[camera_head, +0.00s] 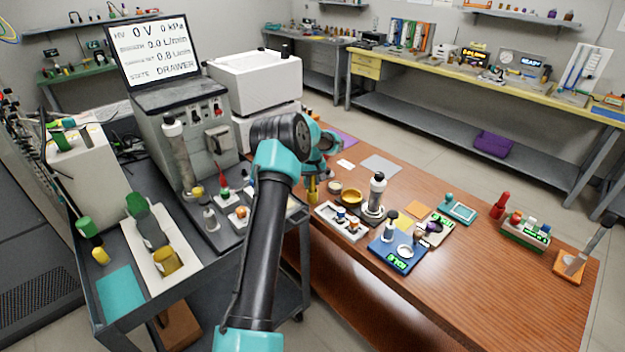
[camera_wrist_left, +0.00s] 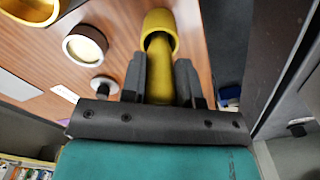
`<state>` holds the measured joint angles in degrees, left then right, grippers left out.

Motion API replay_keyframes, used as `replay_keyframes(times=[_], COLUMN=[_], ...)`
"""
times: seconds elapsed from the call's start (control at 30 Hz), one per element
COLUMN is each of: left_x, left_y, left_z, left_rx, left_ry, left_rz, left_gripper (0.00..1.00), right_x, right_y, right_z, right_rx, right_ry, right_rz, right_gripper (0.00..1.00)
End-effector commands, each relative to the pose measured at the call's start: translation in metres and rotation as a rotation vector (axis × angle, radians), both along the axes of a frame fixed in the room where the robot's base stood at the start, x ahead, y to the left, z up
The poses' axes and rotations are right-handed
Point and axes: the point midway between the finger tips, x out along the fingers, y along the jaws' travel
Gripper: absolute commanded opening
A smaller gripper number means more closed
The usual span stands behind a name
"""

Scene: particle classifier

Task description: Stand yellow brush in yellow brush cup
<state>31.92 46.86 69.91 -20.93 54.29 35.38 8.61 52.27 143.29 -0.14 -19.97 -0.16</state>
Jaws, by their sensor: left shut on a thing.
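My left gripper (camera_wrist_left: 160,80) is shut on the yellow brush (camera_wrist_left: 158,72), which lies between its two dark fingers in the left wrist view. The yellow brush cup (camera_wrist_left: 157,18) is just beyond the fingertips, its open rim around the brush's far end in that view. The brush end looks to be within the cup mouth; how deep it sits cannot be told. In the head view, the left gripper (camera_head: 314,172) is at the near left edge of the wooden table, partly hidden by my arm, with a yellow piece (camera_head: 312,190) below it. My right gripper is not in view.
Beside the cup stand a round container with a pale top (camera_wrist_left: 85,46) and a larger yellow bowl (camera_wrist_left: 30,8). On the wooden table (camera_head: 480,290) are a dark-bodied bottle (camera_head: 376,194), a white tray (camera_head: 342,222) and a blue scale (camera_head: 397,254).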

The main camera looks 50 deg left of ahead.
Motion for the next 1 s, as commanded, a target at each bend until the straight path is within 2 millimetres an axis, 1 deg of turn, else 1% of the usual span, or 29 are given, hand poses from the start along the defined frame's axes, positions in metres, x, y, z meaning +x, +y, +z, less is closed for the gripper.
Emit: replay_keyframes(times=[0.77,0.8,1.0], left_x=[0.0,0.0,0.0], left_y=[0.0,0.0,0.0], left_z=[-0.015,-0.015,-0.015], left_rx=[0.0,0.0,0.0], left_ry=[0.0,0.0,0.0], left_rz=[0.0,0.0,0.0], left_gripper=[0.05,0.3,0.49], right_x=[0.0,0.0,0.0], right_y=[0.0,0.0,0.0], right_z=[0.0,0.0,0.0], right_rx=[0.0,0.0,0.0], right_ry=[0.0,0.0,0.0], right_rz=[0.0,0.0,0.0], right_gripper=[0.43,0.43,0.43])
